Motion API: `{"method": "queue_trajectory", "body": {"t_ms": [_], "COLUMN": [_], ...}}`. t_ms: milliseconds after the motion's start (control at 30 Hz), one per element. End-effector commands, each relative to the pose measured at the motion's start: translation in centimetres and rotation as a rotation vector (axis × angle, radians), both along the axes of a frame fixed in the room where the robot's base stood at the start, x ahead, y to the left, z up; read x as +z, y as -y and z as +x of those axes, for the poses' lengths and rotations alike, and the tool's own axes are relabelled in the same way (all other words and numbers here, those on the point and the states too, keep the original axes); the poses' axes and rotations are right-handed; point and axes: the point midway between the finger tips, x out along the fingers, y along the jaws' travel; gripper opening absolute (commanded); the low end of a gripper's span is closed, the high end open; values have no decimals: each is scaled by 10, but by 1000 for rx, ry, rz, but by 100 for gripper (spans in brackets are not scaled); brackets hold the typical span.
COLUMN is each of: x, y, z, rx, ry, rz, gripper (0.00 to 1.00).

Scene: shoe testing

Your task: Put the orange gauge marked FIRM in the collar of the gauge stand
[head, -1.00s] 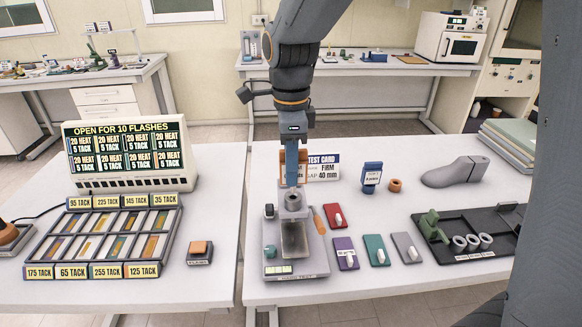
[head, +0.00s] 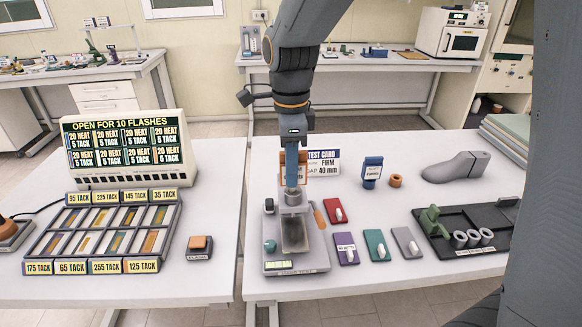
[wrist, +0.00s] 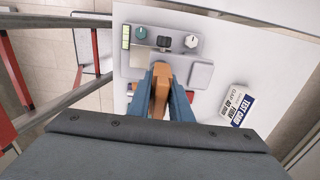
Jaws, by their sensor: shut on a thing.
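The orange gauge shows between the blue fingers of my gripper in the wrist view (wrist: 160,88). In the head view the gauge (head: 302,170) shows partly behind my gripper (head: 291,182), and its label is mostly covered. My gripper is shut on it, directly above the grey gauge stand (head: 295,262). The collar (head: 293,198) of the stand is right under the fingertips. The gauge's lower end is hidden, so I cannot tell whether it is inside the collar. The stand also shows in the wrist view (wrist: 200,75).
A blue gauge (head: 372,170) and an orange ring (head: 396,180) stand to the right. A test card (head: 324,162) reading FIRM, 40 mm is behind. Coloured cards (head: 346,248) lie right of the stand, and a dark tray (head: 480,222) is farther right.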

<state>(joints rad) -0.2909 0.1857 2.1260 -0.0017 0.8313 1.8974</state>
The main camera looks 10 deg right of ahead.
Motion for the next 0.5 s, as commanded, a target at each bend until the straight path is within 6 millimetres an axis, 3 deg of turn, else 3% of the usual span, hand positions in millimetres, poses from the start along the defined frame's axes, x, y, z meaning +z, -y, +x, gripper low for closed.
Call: {"method": "queue_trajectory", "body": {"t_ms": [500], "x": [-12], "y": [0], "z": [0], "rx": [0], "ry": [1], "rz": [0], "gripper": [0]}}
